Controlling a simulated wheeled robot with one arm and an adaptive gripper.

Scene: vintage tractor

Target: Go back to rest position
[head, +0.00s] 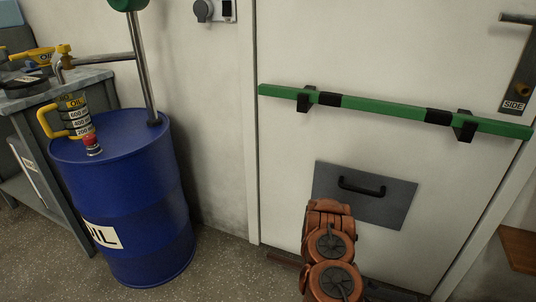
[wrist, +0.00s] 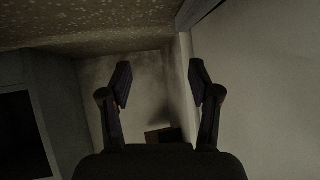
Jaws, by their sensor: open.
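My gripper (wrist: 160,82) shows in the wrist view with its two dark fingers spread apart. Nothing is between the fingers. In the head view my orange arm links rise at the bottom, in front of the white door (head: 400,55); the gripper itself cannot be made out there. In the wrist view a pale wall or door surface (wrist: 265,90) fills the right side, and the speckled floor (wrist: 90,18) shows at the top.
A blue oil drum (head: 135,205) stands at the left with a yellow-handled oil jug (head: 76,114) and a small red-topped container (head: 92,145) on it. A workbench (head: 60,83) is beside it. A green bar (head: 385,108) crosses the door. Some speckled floor (head: 222,262) is clear between drum and arm.

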